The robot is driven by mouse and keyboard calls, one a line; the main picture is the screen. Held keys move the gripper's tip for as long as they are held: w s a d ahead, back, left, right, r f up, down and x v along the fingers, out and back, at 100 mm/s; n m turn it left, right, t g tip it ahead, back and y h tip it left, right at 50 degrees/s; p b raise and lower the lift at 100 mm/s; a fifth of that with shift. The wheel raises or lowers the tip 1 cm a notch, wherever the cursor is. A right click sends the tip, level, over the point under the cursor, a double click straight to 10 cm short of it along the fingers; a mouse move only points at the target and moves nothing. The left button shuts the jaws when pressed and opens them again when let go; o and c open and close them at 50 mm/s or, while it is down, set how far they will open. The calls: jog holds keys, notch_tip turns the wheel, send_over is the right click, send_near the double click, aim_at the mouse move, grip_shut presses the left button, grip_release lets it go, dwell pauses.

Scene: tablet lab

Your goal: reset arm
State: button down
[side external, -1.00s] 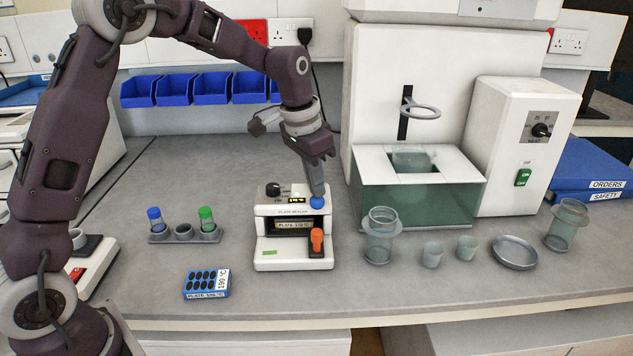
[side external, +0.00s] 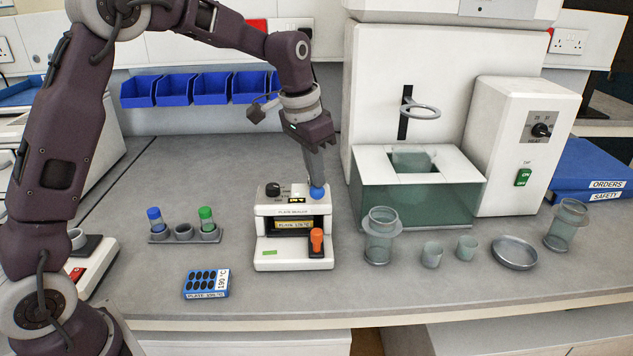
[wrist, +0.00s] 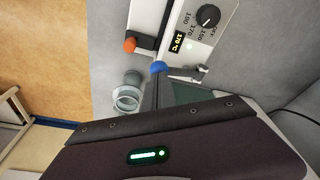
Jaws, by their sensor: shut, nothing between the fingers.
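My gripper (side external: 316,178) is shut and empty, pointing down at the right of the plate sealer (side external: 265,245). Its fingertips are at the blue knob (side external: 317,193) on the sealer; I cannot tell whether they touch it. In the wrist view my shut fingers (wrist: 157,88) end by the blue knob (wrist: 158,67). The sealer has a black dial (side external: 273,189), a lit display (side external: 297,200) and an orange knob (side external: 317,236) at its front right. The wrist view shows the dial (wrist: 208,16) and a display (wrist: 179,43) reading about 170 °C.
A blue-topped block (side external: 206,283) and a tube rack (side external: 184,234) stand left of the sealer. A water bath (side external: 420,200), a glass jar (side external: 379,240), small cups (side external: 432,254) and a dish (side external: 514,252) stand to the right. The bench front before the sealer is clear.

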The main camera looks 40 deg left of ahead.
jog(key=shift+r, duration=0.45)
jog(key=shift+r, duration=0.25)
jog(key=shift+r, duration=0.1)
notch_tip(320, 180, up, 5)
jog(key=shift+f, duration=0.15)
